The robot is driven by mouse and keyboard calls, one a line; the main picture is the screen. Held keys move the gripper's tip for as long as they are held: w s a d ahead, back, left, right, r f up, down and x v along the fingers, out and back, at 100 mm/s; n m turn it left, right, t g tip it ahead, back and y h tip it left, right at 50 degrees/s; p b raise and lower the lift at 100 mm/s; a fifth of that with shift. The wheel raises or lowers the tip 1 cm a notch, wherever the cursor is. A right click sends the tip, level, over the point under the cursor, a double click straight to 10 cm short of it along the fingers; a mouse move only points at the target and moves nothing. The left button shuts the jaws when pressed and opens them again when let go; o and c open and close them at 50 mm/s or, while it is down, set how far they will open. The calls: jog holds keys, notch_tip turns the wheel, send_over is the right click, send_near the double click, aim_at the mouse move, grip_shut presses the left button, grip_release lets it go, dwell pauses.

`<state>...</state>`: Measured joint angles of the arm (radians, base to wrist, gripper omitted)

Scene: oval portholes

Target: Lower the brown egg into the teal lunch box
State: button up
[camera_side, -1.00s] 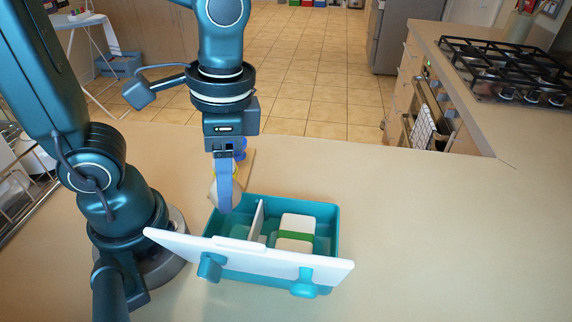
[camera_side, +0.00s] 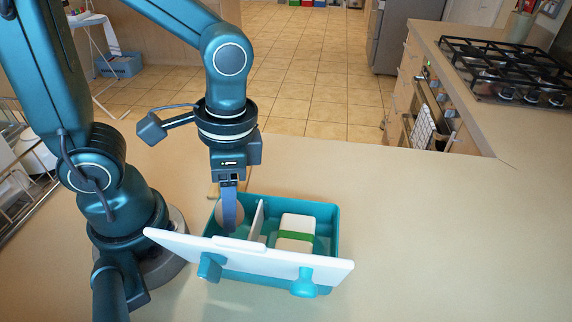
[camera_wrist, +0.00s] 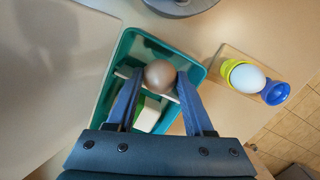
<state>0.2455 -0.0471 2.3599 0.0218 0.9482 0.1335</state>
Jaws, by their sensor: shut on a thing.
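My gripper (camera_side: 229,228) is shut on the brown egg (camera_wrist: 160,74), which sits between the two blue fingertips in the wrist view. In the side view the egg (camera_side: 240,211) is partly hidden behind a finger. It is at the left compartment of the teal lunch box (camera_side: 335,228), low and about level with the rim. I cannot tell whether it touches the floor. The box also shows in the wrist view (camera_wrist: 126,47). A white divider (camera_side: 257,220) stands just right of the egg.
A white block with a green band (camera_side: 298,222) fills part of the right compartment. The white lid (camera_side: 250,259) leans open along the box's front. A white egg (camera_wrist: 247,78) in a yellow cup and a blue cup (camera_wrist: 276,93) stand on a small board beside the box.

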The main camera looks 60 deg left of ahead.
dwell(0.8)
jog(key=o, duration=0.9)
jog(key=r, duration=0.4)
jog(key=shift+w+d+r, duration=0.1)
jog(key=shift+w+r, duration=0.05)
jog(key=shift+w, duration=0.15)
jog(key=shift+w+r, duration=0.1)
jog(key=shift+r, duration=0.5)
jog(key=shift+a+r+n+t+h, duration=0.3)
jog(key=shift+a+r+n+t, duration=0.45)
jog(key=shift+t, duration=0.25)
jog(key=shift+w+a+r+n+t, duration=0.25)
jog(key=shift+n+t, duration=0.25)
jog(key=shift+t, duration=0.3)
jog(key=shift+w+a+r+n+t, duration=0.1)
jog(key=shift+w+a+n+t, duration=0.3)
jog(key=shift+t, duration=0.4)
jog(key=shift+w+a+r+n+t, duration=0.25)
jog(key=shift+n+t, duration=0.3)
jog(key=shift+t, duration=0.25)
